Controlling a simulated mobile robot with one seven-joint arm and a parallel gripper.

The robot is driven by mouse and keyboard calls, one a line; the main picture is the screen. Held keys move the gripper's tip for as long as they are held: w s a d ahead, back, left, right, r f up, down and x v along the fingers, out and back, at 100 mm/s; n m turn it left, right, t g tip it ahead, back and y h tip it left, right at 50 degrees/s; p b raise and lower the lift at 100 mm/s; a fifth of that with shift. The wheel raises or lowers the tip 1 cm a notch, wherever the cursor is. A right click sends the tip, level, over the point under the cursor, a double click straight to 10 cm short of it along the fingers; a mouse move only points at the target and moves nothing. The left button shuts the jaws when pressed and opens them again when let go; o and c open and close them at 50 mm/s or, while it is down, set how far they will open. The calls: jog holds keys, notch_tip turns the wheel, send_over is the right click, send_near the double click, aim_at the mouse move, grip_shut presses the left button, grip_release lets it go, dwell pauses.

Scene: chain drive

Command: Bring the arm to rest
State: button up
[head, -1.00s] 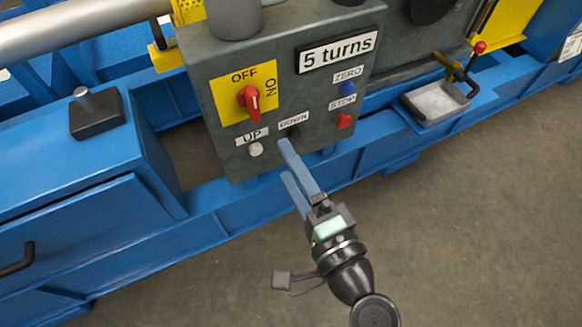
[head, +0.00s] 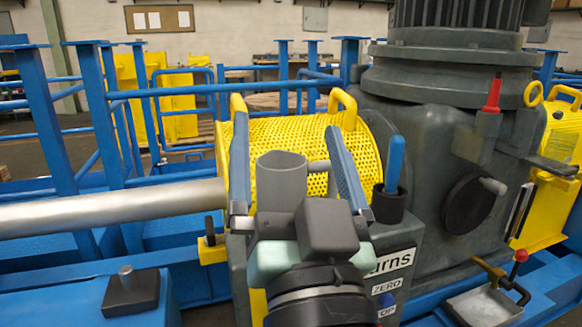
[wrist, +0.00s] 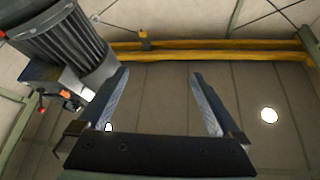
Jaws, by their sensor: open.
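My gripper (head: 292,160) is raised in front of the machine in the head view, its two blue-grey fingers pointing up and spread apart with nothing held. My gripper's wrist part hides most of the control box (head: 405,240); only the end of its turns label, the ZERO button (head: 387,300) and part of the STOP label show. In the wrist view the open fingers (wrist: 160,100) point toward the ceiling, with empty space between them.
A yellow perforated guard (head: 290,150) and a grey tube (head: 281,178) show behind my gripper. A blue-handled lever (head: 394,165) stands at its right. The large grey motor (head: 455,65) rises at the right; blue railings (head: 85,120) stand left. The wrist view shows a motor (wrist: 70,45) at upper left.

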jog(key=s+r+n+t+h, duration=0.1)
jog(key=s+r+t+h, duration=0.1)
jog(key=s+r, duration=0.3)
jog(key=s+r+t+h, duration=0.1)
jog(key=s+r+t, duration=0.15)
jog(key=r, duration=0.55)
notch_tip(320, 180, up, 30)
jog(key=p, duration=3.1)
jog(key=shift+w+r+g+p, duration=0.15)
jog(key=shift+w+g+p, duration=0.15)
jog(key=shift+w+g, duration=0.05)
